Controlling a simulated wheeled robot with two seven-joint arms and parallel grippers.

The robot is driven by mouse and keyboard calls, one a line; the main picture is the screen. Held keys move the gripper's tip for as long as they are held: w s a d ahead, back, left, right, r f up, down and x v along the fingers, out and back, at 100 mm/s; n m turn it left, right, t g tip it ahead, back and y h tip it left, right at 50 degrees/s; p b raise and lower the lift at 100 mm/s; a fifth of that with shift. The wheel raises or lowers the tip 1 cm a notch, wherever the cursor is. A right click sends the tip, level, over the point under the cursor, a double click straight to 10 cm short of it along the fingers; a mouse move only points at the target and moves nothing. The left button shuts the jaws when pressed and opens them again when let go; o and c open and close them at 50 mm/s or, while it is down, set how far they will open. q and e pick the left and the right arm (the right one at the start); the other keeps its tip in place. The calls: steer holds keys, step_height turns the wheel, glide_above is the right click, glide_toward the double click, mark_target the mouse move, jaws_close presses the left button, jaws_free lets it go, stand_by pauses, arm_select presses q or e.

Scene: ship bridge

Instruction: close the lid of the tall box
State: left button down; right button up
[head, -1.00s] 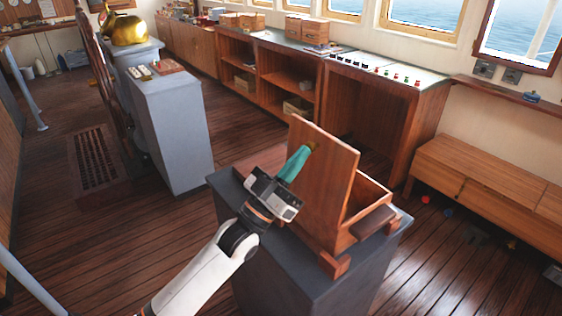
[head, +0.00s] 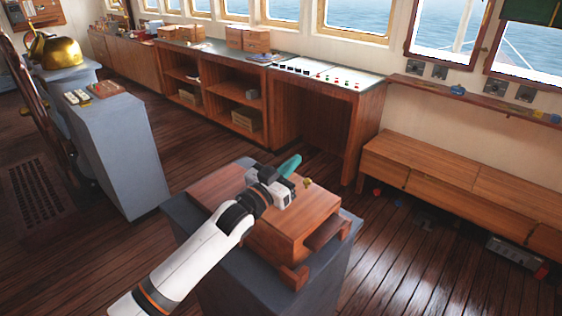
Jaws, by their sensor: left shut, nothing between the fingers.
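The tall box (head: 272,240) is wooden and stands on a grey pedestal (head: 215,272). Its lid (head: 310,208) lies flat across the top, and no opening shows along the visible edges. A small brass knob (head: 307,182) shows near the lid's far right edge. My left gripper (head: 291,165), with teal fingers, is shut and empty, just above the lid at its far side. My left forearm crosses over the lid and hides part of it. Whether the fingers touch the lid I cannot tell. My right gripper is not in view.
A grey console (head: 120,150) stands to the left, with a brass kettle-like object (head: 55,50) behind it. A wooden counter with shelves (head: 235,85) runs along the back. A low wooden bench (head: 470,195) is at the right. Open plank floor lies between them.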

mark_target(303, 191)
arm_select(q)
steer(key=shift+g+y, duration=0.5)
steer(key=shift+g, duration=0.2)
steer(key=w+d+f, duration=0.2)
steer(key=f, duration=0.1)
steer(key=shift+w+d+f, duration=0.15)
steer(key=shift+w+f, duration=0.1)
steer(key=shift+f, duration=0.05)
steer(key=shift+w+d+f, duration=0.2)
steer(key=shift+w+f, duration=0.1)
steer(key=shift+f, duration=0.25)
steer(key=shift+w+d+f+g+y+p, duration=0.2)
steer(key=shift+f+g+y, duration=0.1)
steer(key=shift+f, duration=0.1)
steer(key=shift+w+d+f+g+y+p, duration=0.1)
steer(key=shift+f+g+y+p, duration=0.1)
steer(key=shift+f+g, duration=0.15)
steer(key=shift+f, duration=0.1)
